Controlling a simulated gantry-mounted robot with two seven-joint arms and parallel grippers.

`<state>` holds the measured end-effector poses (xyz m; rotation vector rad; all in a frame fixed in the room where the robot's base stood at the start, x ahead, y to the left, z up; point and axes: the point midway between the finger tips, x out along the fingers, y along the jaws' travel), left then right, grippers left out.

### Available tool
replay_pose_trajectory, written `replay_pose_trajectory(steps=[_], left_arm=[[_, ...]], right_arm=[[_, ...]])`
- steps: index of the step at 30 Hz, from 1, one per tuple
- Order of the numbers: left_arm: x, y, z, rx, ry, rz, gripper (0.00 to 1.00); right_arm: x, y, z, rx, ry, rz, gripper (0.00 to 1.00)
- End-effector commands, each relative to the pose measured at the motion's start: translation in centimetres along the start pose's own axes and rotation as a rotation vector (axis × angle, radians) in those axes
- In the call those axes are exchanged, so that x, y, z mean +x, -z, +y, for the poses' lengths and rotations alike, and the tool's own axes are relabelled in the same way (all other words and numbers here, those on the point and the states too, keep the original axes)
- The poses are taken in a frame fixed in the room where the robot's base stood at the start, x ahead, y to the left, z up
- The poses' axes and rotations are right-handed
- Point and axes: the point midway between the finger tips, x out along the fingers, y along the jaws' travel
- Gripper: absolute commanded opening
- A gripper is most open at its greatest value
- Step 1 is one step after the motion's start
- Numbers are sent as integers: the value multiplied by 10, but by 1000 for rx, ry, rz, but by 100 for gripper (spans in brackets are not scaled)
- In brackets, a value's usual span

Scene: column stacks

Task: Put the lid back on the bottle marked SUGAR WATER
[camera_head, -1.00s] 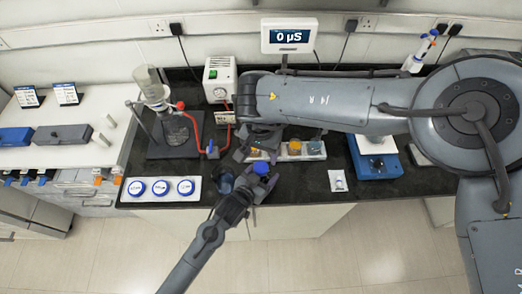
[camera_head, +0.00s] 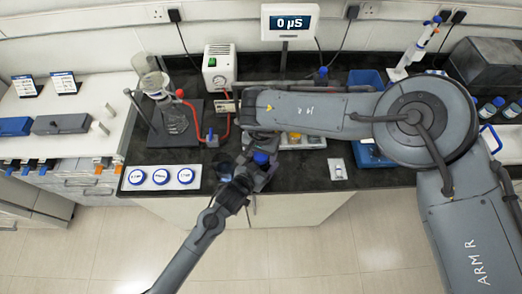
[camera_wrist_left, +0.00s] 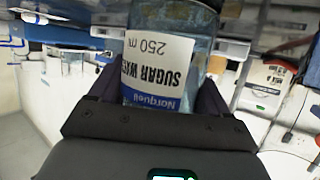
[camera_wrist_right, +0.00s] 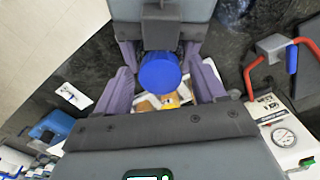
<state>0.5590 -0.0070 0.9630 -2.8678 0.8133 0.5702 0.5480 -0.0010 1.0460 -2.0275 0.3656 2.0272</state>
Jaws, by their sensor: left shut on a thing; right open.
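My left gripper (camera_wrist_left: 157,100) is shut on a clear bottle (camera_wrist_left: 205,25) whose label (camera_wrist_left: 158,70) reads SUGAR WATER, 250 ml. The label is upside down in the left wrist view, and the bottle's top is hidden there. A blue lid (camera_wrist_right: 160,74) shows from above at the bottle's top, and in the head view it also shows (camera_head: 261,158) over the left gripper. My right gripper (camera_wrist_right: 160,82) is open, its purple fingers on either side of the lid. I cannot tell whether the lid is fully seated.
A white strip with three blue-rimmed round pieces (camera_head: 161,178) lies at the counter's front left. A stand with glassware (camera_head: 173,120) and red tubing is behind it. A small white packet (camera_head: 338,170) lies right of the grippers. A blue bin (camera_head: 366,78) stands further back.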

Motion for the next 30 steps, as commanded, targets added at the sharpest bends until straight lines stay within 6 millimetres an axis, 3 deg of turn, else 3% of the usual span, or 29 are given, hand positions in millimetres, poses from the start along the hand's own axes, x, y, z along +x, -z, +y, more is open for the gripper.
replay_pose_trajectory(steps=[5,16,20,30], left_arm=[[0,0,0,0,0,-1,0],[0,0,0,0,0,-1,0],[0,0,0,0,1,-1,0],[0,0,0,0,1,-1,0]], right_arm=[[0,0,0,0,0,0,67],[0,0,0,0,-1,0,11],[0,0,0,51,0,-1,11],[0,-1,0,551,0,-2,11]])
